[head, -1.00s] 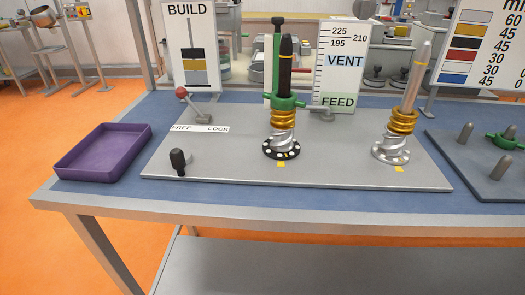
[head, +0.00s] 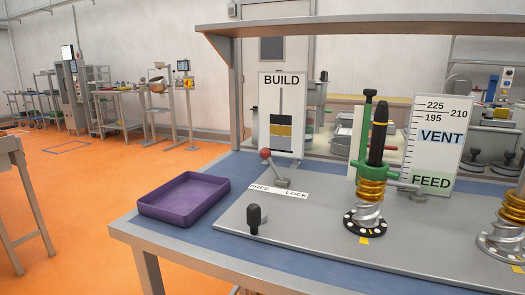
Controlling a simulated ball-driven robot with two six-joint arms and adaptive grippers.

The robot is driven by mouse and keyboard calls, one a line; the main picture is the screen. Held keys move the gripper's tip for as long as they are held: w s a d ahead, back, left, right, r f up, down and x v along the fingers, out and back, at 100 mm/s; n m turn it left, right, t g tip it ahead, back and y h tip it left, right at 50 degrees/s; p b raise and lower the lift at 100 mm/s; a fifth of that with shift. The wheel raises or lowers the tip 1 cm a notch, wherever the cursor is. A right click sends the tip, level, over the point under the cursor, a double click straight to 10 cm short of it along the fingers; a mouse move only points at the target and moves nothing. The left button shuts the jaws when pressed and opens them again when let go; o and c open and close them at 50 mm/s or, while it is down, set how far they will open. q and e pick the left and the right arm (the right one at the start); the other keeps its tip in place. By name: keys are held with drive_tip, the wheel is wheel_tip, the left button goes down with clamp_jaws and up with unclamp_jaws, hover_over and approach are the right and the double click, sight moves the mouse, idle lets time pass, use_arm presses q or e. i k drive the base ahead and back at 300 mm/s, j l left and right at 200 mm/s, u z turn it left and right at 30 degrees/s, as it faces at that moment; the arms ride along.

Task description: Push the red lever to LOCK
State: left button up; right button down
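The red lever's ball knob (head: 265,153) is at the back left of the grey plate, on a short grey arm above a grey base (head: 282,182). It leans to the left, over the FREE end of the white FREE/LOCK label (head: 279,192). The LOCK word is at the label's right end. Neither of my grippers shows in the head view.
A purple tray (head: 184,221) lies left of the plate (head: 330,248). A black knob (head: 254,214) stands in front of the lever. A screw (head: 369,196) with a green clamp stands to the right. A BUILD sign (head: 283,84) stands behind the lever.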

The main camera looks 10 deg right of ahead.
sight(265, 153)
drive_tip(key=j, duration=0.95)
drive_tip(key=i+j, duration=0.15)
drive_tip(key=j, duration=0.8)
